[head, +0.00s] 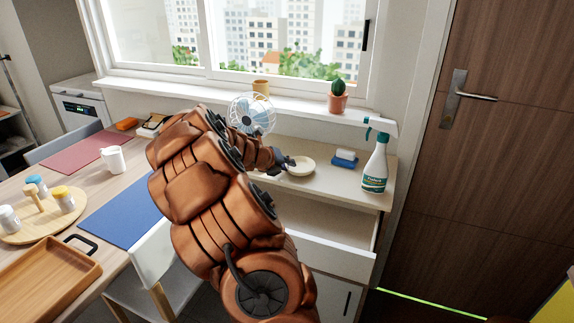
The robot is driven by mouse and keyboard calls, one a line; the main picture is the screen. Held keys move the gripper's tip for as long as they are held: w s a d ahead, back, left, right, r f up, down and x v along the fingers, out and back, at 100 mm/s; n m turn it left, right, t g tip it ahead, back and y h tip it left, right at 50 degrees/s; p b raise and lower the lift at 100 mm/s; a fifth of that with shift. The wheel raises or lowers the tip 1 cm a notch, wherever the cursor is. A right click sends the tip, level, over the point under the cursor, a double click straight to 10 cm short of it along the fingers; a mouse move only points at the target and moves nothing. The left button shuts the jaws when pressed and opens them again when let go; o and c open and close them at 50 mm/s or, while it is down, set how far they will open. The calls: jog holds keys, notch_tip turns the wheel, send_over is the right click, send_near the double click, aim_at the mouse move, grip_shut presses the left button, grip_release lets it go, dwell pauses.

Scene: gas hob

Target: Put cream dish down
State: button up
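The cream dish (301,168) is a small, shallow, round dish at the end of my arm, over the white-sided cabinet's top (333,188) below the window. My gripper (288,164) is at the dish's left rim and looks shut on it. My arm hides part of the gripper, and the fingers are small in the view. The dish looks about level. I cannot tell whether its underside touches the cabinet top.
A blue and white sponge (344,158) and a spray bottle (376,165) stand right of the dish. A fan (252,114) is behind my gripper. A cactus pot (338,103) is on the sill. An open drawer (325,246) juts out below. Bare cabinet top lies in front of the dish.

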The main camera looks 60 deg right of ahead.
jog(key=p+v, duration=0.1)
jog(key=v, duration=1.1)
jog(key=shift+r, duration=0.1)
jog(key=s+a+f+m+y, duration=0.1)
jog(key=s+a+m+y, duration=0.2)
jog(key=a, duration=1.2)
jog(key=s+a+f+m+y, duration=0.2)
jog(key=s+a+m+y, duration=0.2)
jog(key=s+a+m, duration=0.5)
jog(key=s+a+f+m+y, duration=0.2)
jog(key=s+a+m, duration=0.5)
jog(key=a+m, duration=0.6)
jog(key=a+y, duration=0.1)
jog(key=a, duration=0.8)
jog(key=shift+a+f+m+g+y, duration=0.25)
jog(key=shift+a+m+g+y, duration=0.15)
